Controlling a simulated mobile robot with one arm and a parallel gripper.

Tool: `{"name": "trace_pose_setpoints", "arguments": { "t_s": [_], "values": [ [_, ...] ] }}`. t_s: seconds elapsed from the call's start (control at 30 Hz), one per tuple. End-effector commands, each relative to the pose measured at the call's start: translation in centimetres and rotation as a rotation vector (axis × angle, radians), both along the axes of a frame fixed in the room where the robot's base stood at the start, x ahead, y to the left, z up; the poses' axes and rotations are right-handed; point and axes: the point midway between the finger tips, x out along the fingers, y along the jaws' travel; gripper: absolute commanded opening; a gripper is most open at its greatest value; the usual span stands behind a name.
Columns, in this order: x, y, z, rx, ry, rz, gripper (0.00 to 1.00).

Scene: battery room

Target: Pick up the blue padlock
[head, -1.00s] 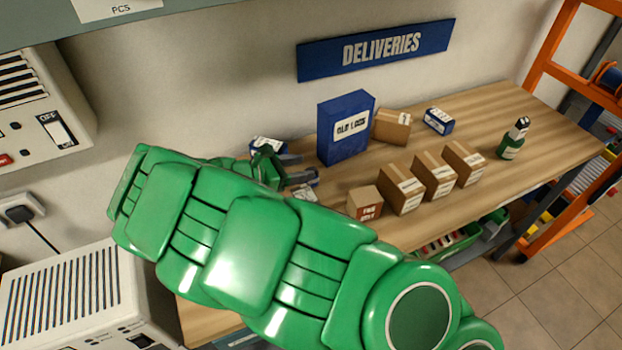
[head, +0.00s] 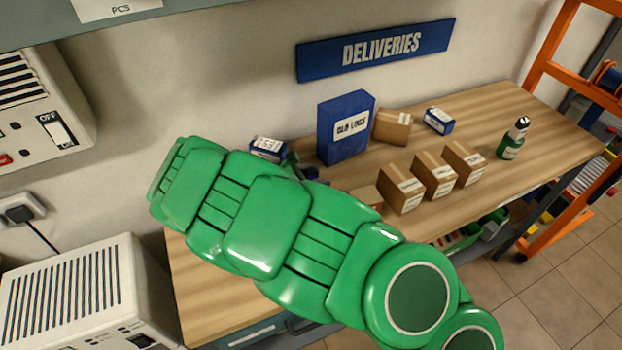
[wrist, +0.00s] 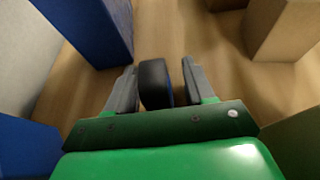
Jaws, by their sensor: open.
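In the wrist view my gripper (wrist: 158,72) is open, its grey fingers on either side of a dark, rounded object with a bluish side, apparently the blue padlock (wrist: 156,84). A narrow gap shows on the right; on the left the finger is very close, and I cannot tell if it touches. In the head view my green arm hides most of the gripper and the object. A small dark blue patch shows just past the arm, below the large blue box, and may be the padlock.
The blue "OLD LOCKS" box (head: 345,127) stands close behind the gripper on the wooden bench (head: 495,165). A small blue-and-white box (head: 268,148) is left of it. Several cardboard boxes (head: 400,189) stand to the right, near a green bottle (head: 513,138). The bench's right end is mostly clear.

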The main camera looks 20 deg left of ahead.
Motion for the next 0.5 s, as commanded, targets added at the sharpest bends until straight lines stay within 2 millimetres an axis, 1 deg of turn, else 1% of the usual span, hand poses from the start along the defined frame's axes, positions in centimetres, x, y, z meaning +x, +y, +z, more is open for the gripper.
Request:
{"name": "trace_pose_setpoints", "arguments": {
  "t_s": [0.07, 0.27, 0.37, 0.5],
  "values": [
    [0.33, -0.32, -0.19, 0.0, 0.0, -0.001, 0.53],
    [0.36, -0.28, -0.2, 0.0, 0.0, 0.001, 0.53],
    [0.36, -0.27, -0.21, 0.001, 0.0, 0.001, 0.39],
    [0.36, -0.26, -0.21, 0.001, 0.0, 0.001, 0.18]
  ]
}}
